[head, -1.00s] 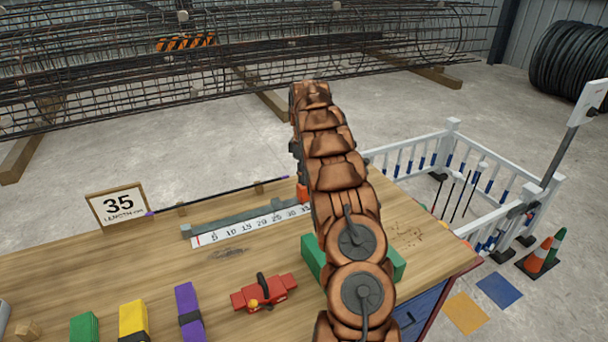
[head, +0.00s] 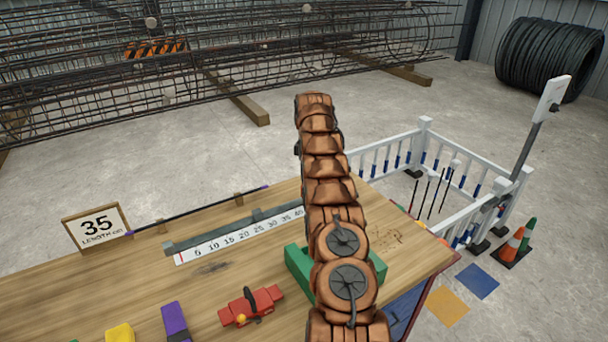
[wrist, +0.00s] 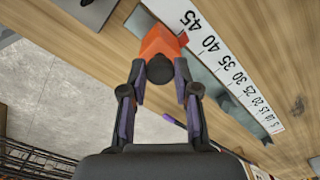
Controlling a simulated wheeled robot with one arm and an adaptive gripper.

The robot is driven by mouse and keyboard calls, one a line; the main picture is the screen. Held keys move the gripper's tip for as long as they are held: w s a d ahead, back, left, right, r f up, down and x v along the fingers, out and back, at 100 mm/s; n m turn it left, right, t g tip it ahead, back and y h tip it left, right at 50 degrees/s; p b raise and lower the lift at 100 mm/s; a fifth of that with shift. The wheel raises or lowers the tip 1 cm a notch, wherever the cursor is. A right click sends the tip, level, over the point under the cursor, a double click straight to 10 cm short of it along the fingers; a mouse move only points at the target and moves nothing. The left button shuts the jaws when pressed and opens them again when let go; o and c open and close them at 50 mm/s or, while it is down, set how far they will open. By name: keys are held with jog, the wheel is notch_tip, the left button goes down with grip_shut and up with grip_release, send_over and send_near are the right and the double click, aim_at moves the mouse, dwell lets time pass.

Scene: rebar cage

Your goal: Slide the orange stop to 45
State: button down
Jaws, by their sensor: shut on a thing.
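The orange stop (wrist: 158,42) sits on the grey rail beside the white scale (wrist: 232,66) in the wrist view. Its small red pointer lies close to the 45 mark, slightly toward the 40 side. My gripper (wrist: 160,72) is shut on the stop, its two fingers either side of the dark round knob. In the head view the scale (head: 238,237) and rail (head: 210,233) run along the table, with numbers visible up to 40. My arm hides the stop, the gripper and the 45 end there.
A green block (head: 299,268) is beside my arm, and a red tool (head: 250,305) lies in front of the scale. A white railing (head: 385,155) stands beyond the table.

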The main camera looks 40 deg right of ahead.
jog(key=shift+d+r, duration=0.15)
jog(key=shift+d, duration=0.05)
jog(key=c, duration=0.9)
grip_release()
jog(key=shift+o, duration=0.2)
jog(key=shift+a, duration=0.1)
